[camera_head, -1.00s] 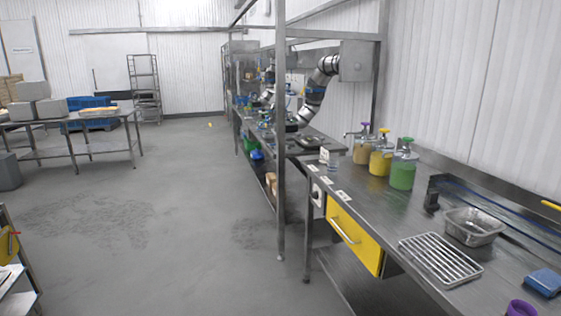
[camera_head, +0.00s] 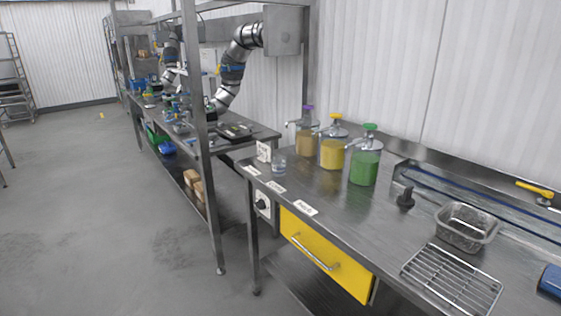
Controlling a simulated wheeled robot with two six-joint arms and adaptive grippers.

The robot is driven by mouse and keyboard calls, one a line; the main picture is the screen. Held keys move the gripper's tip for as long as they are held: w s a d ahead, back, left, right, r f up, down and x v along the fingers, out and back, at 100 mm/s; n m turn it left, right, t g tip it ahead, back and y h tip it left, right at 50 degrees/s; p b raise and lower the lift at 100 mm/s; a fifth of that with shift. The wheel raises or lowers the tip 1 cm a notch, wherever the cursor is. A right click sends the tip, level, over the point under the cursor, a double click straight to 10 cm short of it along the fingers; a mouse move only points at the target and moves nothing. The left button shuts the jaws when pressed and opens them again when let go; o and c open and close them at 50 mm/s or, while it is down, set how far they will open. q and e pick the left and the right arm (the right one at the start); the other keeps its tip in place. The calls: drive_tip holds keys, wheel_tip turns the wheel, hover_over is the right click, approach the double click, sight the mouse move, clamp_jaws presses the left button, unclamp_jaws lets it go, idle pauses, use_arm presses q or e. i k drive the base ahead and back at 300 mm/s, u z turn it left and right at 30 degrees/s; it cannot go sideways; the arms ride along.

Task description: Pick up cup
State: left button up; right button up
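A small clear cup (camera_head: 279,164) stands on the steel worktable (camera_head: 330,209), near its far left end, next to a small white box (camera_head: 264,151). It is small in view, so I cannot tell what is in it. Neither of my grippers shows in the head view.
Three pump dispensers, brown (camera_head: 306,139), yellow (camera_head: 333,151) and green (camera_head: 365,167), stand right of the cup. A metal tray (camera_head: 466,228) and wire rack (camera_head: 452,279) lie nearer. A yellow drawer (camera_head: 325,255) is under the table.

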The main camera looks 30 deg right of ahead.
sight(279, 167)
drive_tip(key=z, duration=0.5)
drive_tip(key=i, duration=0.85)
drive_tip(key=z, duration=0.75)
